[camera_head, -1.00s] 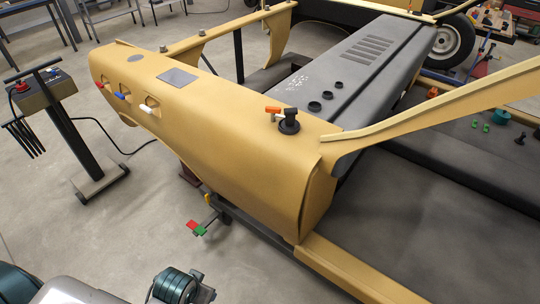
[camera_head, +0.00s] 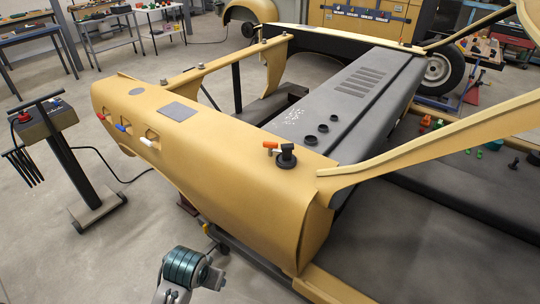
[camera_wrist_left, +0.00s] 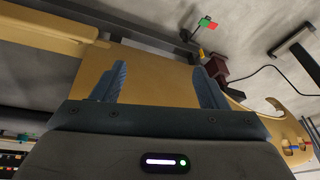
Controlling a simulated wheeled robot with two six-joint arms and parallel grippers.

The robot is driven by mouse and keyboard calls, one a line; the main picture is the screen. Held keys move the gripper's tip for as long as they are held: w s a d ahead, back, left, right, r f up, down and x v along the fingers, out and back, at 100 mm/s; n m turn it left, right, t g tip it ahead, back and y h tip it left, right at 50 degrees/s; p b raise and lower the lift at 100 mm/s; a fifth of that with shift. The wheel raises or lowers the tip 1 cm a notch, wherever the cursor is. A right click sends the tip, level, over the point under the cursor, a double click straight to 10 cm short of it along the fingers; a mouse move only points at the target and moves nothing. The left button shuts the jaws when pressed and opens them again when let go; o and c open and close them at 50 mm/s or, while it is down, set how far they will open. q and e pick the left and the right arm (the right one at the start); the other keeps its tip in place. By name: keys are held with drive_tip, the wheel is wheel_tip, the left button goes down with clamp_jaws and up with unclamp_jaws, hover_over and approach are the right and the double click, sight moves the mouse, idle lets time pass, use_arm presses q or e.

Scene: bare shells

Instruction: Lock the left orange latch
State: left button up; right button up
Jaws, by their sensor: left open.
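A short orange handle (camera_head: 270,144) lies on top of the tan shell (camera_head: 225,160), beside an upright black knob (camera_head: 287,153) and a small white piece. On the shell's side, a white-and-red latch (camera_head: 102,117), a blue latch (camera_head: 121,127) and a white latch (camera_head: 146,142) sit in cutouts; their exact settings are too small to tell. Colored latches also show at the right edge of the left wrist view. My left gripper (camera_wrist_left: 160,70) is open and empty, its fingers in front of a tan panel. My right gripper is not in view.
A black stand with a control box (camera_head: 48,120) is at left, its cable running to the shell. A tan rail (camera_head: 440,135) and dark panels fill the right. Open grey floor lies left of the shell. Workbenches stand at the back.

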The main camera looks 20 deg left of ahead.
use_arm(q)
drive_tip(key=w+r, duration=0.3)
drive_tip(key=w, duration=0.9)
drive_tip(key=n, duration=0.2)
approach(270, 142)
drive_tip(key=shift+m+t+h, duration=0.3)
drive_tip(key=p+x, duration=0.1)
drive_tip(key=x, duration=0.1)
drive_tip(key=p+x, duration=0.2)
drive_tip(key=x, duration=0.1)
drive_tip(key=p+x, duration=0.1)
drive_tip(key=x, duration=0.1)
drive_tip(key=shift+s+a+f, duration=0.2)
drive_tip(key=shift+a+f, duration=0.05)
drive_tip(key=shift+f, duration=0.1)
drive_tip(key=shift+w+f, duration=0.2)
drive_tip(key=shift+f, duration=0.25)
drive_tip(key=shift+c, duration=0.5)
drive_tip(key=c, duration=0.9)
